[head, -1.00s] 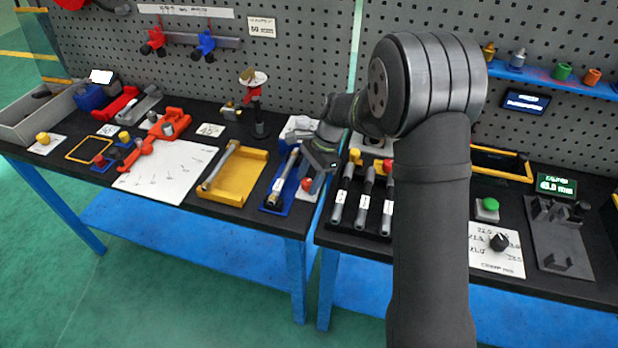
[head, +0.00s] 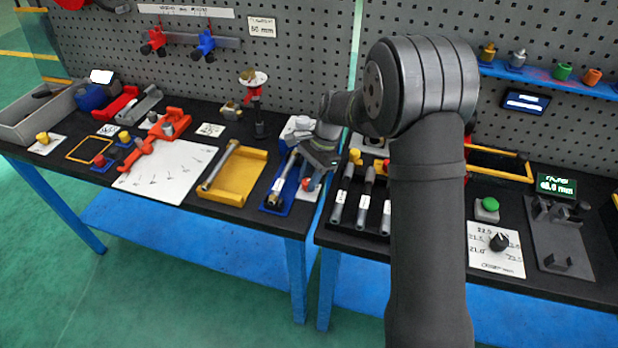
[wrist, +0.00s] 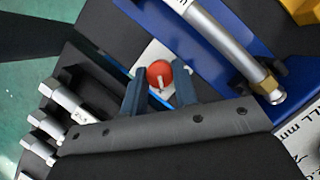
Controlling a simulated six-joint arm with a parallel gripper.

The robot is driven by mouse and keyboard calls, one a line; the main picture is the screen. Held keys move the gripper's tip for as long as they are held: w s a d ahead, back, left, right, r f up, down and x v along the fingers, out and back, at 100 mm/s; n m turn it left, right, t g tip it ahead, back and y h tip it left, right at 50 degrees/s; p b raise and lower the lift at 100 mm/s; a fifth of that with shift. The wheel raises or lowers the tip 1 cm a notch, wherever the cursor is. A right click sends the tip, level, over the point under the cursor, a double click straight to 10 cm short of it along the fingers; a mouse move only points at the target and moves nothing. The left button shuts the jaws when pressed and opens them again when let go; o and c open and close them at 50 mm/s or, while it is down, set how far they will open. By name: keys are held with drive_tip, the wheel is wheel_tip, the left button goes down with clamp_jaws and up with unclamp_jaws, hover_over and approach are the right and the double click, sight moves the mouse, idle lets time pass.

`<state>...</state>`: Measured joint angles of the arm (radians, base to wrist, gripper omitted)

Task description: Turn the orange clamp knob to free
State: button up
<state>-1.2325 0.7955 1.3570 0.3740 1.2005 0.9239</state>
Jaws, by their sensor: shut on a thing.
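The orange clamp knob (wrist: 155,71) is a round orange-red knob with a pale pointer mark, set on a white plate (wrist: 150,52) in the wrist view. The knob (head: 307,184) also shows in the head view, near the front edge of the bench beside the gap between the two benches. My gripper (wrist: 160,80) has its two blue-grey fingers on either side of the knob, shut on it. In the head view my gripper (head: 314,179) reaches down at the knob and partly hides the plate.
A blue tray (head: 265,203) with a metal torque tool lies just left of the knob. A dark rack with several grey, white-labelled tools (head: 340,205) stands close on the right. A yellow tray (head: 256,160) is farther left.

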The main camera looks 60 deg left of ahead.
drive_tip(key=n, duration=0.2)
drive_tip(key=n+h, duration=0.1)
drive_tip(key=n, duration=0.1)
drive_tip(key=shift+a+t+h, duration=0.15)
drive_tip(key=shift+t+h, duration=0.15)
drive_tip(key=n+t+h, duration=0.1)
drive_tip(key=n, duration=0.3)
drive_tip(key=shift+s+a, duration=0.1)
drive_tip(key=n+t+h, duration=0.1)
drive_tip(key=n, duration=0.3)
drive_tip(key=shift+s, duration=0.1)
drive_tip(key=shift+s+n+t, duration=0.1)
drive_tip(key=shift+n+t, duration=0.9)
drive_tip(key=shift+n, duration=1.1)
drive_tip(key=o, duration=1)
drive_tip(key=shift+r, duration=0.1)
drive_tip(key=v, duration=1.7)
drive_tip(key=shift+a, duration=0.35)
